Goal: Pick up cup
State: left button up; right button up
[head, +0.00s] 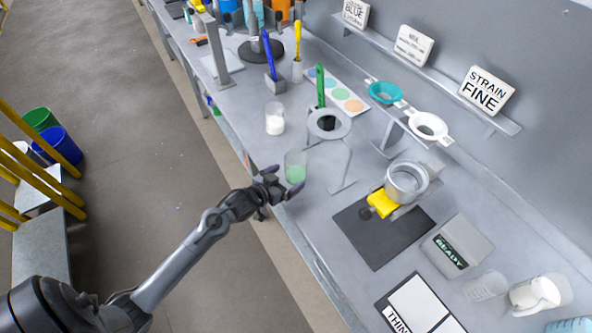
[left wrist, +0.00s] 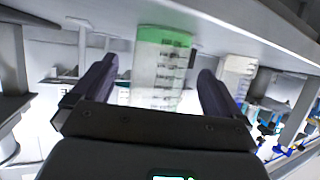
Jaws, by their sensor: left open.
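A clear cup with green contents (head: 295,168) stands near the front edge of the grey bench in the head view. My left gripper (head: 279,187) is open, right at this cup on its front side. In the left wrist view the same cup (left wrist: 162,70) shows between the two open fingers (left wrist: 158,88), with gaps on both sides. The view is upside down, with the green at the top. A second clear cup with white contents (head: 275,119) stands further back along the bench. My right gripper is not in view.
A grey ring stand (head: 336,125) is just right of the green cup. Beyond it are a dark mat (head: 378,240) with a metal pot (head: 405,183), a READY display (head: 456,247) and clear jugs (head: 537,294).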

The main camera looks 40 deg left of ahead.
pick_arm(q)
jog(key=shift+x, duration=2.75)
jog(key=shift+f, duration=0.15)
jog(key=shift+s, duration=0.1)
jog(key=c, duration=0.9)
jog(key=shift+c, duration=0.3)
